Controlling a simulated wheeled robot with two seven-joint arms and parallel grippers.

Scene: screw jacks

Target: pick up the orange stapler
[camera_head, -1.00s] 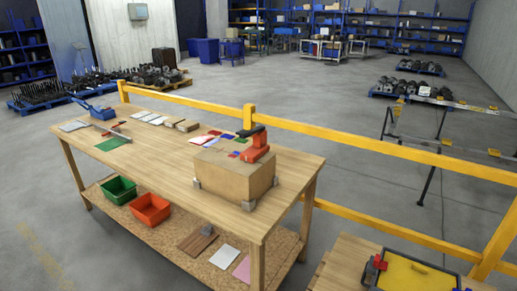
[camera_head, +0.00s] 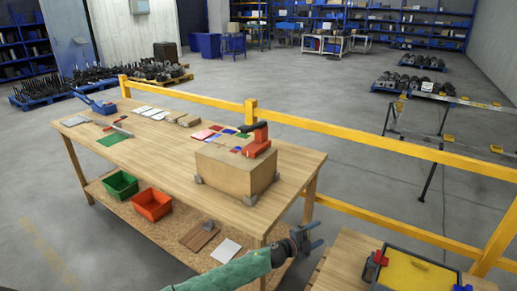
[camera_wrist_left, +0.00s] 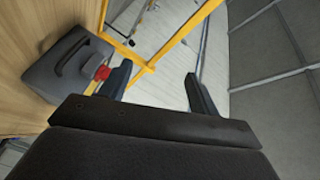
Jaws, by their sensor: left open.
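The orange stapler (camera_head: 257,142), with a black top lever, stands on a cardboard box (camera_head: 225,171) on the wooden workbench. My left gripper (camera_head: 316,238) is low and in front of the bench's right end, apart from the stapler and lower in the picture. Its two dark fingers are spread with nothing between them in the left wrist view (camera_wrist_left: 158,88). I cannot make out the stapler for sure in the left wrist view. My right gripper is not in view.
A yellow rail (camera_head: 330,134) runs behind the bench. A second table (camera_head: 347,248) at lower right holds a dark-framed yellow panel (camera_head: 418,272). The wrist view shows a dark grey block (camera_wrist_left: 68,62) with a handle and a red part (camera_wrist_left: 102,73). Green (camera_head: 121,184) and red (camera_head: 152,203) bins sit on the lower shelf.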

